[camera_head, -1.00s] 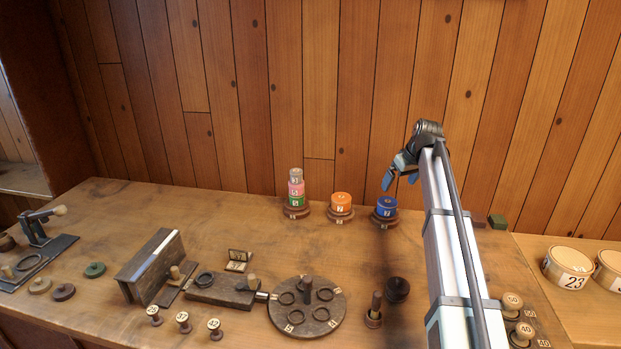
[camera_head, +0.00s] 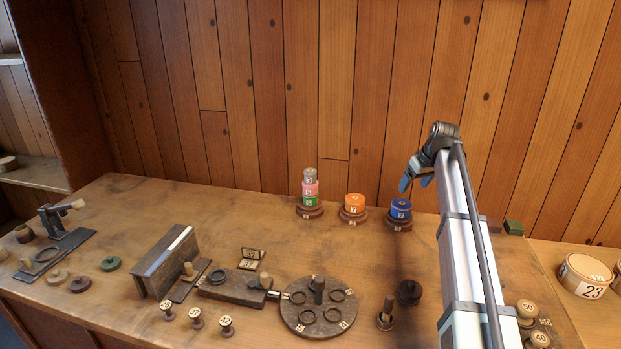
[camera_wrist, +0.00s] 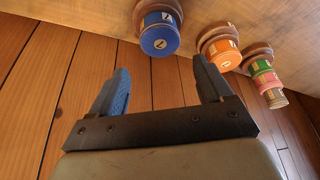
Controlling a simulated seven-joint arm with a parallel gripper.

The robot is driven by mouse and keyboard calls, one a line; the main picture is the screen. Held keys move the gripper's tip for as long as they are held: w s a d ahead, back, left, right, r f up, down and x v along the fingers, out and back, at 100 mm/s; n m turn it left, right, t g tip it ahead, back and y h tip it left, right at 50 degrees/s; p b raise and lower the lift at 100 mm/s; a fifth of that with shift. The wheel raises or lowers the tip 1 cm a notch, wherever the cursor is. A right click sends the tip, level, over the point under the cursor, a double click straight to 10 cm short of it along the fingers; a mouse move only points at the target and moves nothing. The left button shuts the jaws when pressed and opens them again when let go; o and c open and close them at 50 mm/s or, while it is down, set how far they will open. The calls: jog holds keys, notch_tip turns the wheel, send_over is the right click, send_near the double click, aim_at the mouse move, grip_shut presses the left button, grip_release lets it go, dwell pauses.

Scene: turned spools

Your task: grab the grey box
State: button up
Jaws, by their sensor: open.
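I cannot make out a grey box in either view. My gripper (camera_head: 413,176) is open and empty, up near the back of the bench, just above the right end of the spool row in the head view. Its two blue fingers (camera_wrist: 160,66) stand apart in the wrist view, with nothing between them. A small dark green block (camera_head: 513,227) and a brown block (camera_head: 491,224), partly behind my arm, lie at the bench's back right. My arm hides part of the bench's right side.
Along the back stand a blue spool (camera_head: 401,209), an orange spool (camera_head: 354,203) and a pink-green stack (camera_head: 310,190). A round board (camera_head: 319,325), a slotted wooden stand (camera_head: 160,265) and several pegs occupy the front.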

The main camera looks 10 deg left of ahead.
jog(key=n+g+y, duration=0.1)
jog(key=n, duration=0.3)
send_near(311, 171)
jog(key=x, duration=0.5)
jog(key=shift+s+a+f, duration=0.1)
jog(key=shift+a+f, duration=0.05)
jog(key=shift+f, duration=0.05)
jog(key=shift+w+x, duration=0.15)
jog(key=shift+x, duration=1.1)
jog(key=shift+w+x, duration=0.15)
jog(key=shift+x, duration=1.15)
jog(key=shift+r, duration=0.1)
jog(key=c, duration=1.1)
